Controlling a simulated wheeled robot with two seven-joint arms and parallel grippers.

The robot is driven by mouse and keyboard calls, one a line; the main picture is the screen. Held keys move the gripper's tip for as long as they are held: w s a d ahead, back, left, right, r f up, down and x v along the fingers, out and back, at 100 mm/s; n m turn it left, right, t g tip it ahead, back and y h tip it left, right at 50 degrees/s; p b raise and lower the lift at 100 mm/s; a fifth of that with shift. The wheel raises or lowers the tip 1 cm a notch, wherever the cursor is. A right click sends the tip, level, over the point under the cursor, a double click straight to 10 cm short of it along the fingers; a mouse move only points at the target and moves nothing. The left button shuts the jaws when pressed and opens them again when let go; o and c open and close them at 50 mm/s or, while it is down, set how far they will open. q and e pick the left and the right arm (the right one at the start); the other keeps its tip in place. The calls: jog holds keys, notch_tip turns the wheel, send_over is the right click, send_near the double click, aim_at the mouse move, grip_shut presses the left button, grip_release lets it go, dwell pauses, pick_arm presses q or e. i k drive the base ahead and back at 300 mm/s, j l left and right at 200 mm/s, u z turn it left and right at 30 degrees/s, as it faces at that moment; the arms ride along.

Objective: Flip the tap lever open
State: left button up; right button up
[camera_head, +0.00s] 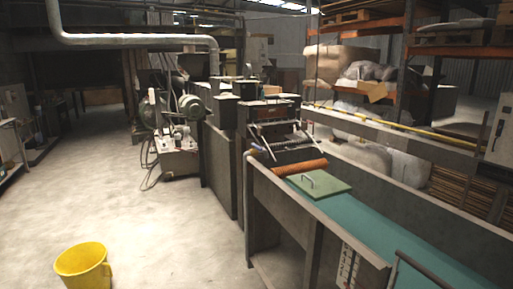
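I cannot make out a tap lever for certain in this view. A small pale-tipped part (250,152) sticks out at the near end of the long machine, but it is too small to tell what it is. A yellow bucket (83,266) stands on the floor at the bottom left. Neither of my grippers is in view.
A long grey trough (420,205) with a teal bed (365,225) runs along the right. A green plate with a handle (320,186) and an orange roller (300,167) lie across it. Machinery (180,140) stands behind. The pale floor (150,225) at left is mostly clear.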

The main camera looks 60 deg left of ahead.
aim_at(254, 145)
jog(key=u, duration=1.95)
jog(key=i+j, duration=0.2)
jog(key=i, duration=0.25)
jog(key=i+j, duration=0.2)
jog(key=i, duration=0.25)
jog(key=i+j, duration=0.25)
jog(key=i, duration=0.2)
jog(key=i+j+u, duration=0.1)
jog(key=i, duration=0.35)
jog(key=i+j, duration=0.25)
jog(key=i, duration=0.25)
